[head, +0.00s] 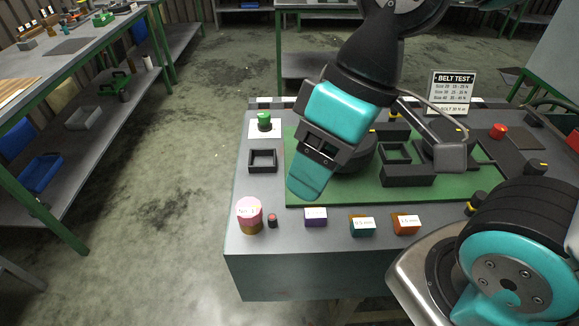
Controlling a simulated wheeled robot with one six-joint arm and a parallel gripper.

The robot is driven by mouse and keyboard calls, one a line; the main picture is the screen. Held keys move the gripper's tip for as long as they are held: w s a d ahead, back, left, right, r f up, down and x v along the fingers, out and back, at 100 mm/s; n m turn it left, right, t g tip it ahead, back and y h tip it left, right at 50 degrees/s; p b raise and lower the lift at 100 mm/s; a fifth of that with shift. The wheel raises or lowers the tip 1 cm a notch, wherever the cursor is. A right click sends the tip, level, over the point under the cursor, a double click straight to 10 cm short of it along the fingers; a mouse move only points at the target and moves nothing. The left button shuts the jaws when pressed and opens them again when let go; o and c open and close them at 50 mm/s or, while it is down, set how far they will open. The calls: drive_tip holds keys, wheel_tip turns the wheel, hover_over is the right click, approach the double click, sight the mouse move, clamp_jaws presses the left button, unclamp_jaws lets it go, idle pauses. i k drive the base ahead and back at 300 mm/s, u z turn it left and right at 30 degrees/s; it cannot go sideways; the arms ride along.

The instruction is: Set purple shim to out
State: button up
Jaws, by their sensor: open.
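The purple shim (316,217) is a small purple block with a white label, lying near the front edge of the grey table. It stands in a row with a teal block (362,227) and an orange block (406,224), both labelled. My gripper (318,175) is above the table, up and slightly left of the purple shim, over the left part of the green board. It is open and apart from the shim. My arm hides part of the board and a round black part behind it. I see no label reading "out".
A pink and brown cylinder (249,215) and a small red-topped piece (272,220) stand left of the shim. A black square frame (262,160) and a green knob (264,121) on a white plate are at the left. Black housings (398,154) stand on the green board (440,187).

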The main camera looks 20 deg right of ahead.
sight(314, 216)
drive_tip(key=z, duration=0.5)
drive_tip(key=k, duration=1.25)
drive_tip(key=u, duration=0.15)
drive_tip(key=i, duration=0.8)
drive_tip(key=u, duration=0.2)
